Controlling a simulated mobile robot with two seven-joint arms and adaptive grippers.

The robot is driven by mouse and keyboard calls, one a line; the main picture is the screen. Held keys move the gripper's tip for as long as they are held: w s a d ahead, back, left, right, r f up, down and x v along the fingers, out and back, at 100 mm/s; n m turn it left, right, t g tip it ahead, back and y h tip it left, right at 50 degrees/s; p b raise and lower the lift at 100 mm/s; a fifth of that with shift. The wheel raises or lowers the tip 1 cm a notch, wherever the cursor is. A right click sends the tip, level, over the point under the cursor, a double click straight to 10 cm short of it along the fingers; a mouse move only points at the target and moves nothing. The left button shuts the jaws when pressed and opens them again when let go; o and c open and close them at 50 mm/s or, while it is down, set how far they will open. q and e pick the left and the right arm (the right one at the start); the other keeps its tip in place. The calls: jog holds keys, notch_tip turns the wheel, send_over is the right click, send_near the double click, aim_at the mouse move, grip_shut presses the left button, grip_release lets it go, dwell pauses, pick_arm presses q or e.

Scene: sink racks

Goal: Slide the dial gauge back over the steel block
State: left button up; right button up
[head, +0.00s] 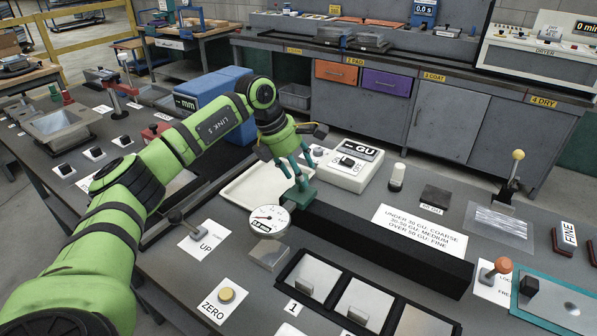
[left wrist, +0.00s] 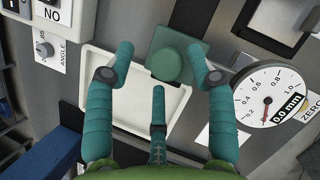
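The round white dial gauge (head: 268,220) has a small black readout and stands at the left end of a long black bar; it also shows in the left wrist view (left wrist: 268,97). A small steel block (head: 268,256) sits just in front of and below the gauge in the head view. A green plate with a round knob (left wrist: 172,65) is next to the gauge. My left gripper (head: 293,170) is above this green part. Its teal fingers are spread, with the knob between them in the left wrist view; contact cannot be told. My right gripper is not in view.
A white tray (head: 238,197) lies behind the gauge. An UP lever (head: 184,222), a yellow ZERO button (head: 227,295) and black-framed panels (head: 310,278) surround the block. The long black bar (head: 400,252) runs to the right. A GU meter (head: 347,165) stands behind.

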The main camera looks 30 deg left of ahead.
pick_arm(q)
jog(key=shift+f, duration=0.15)
jog(key=shift+s, duration=0.1)
jog(key=v, duration=1.2)
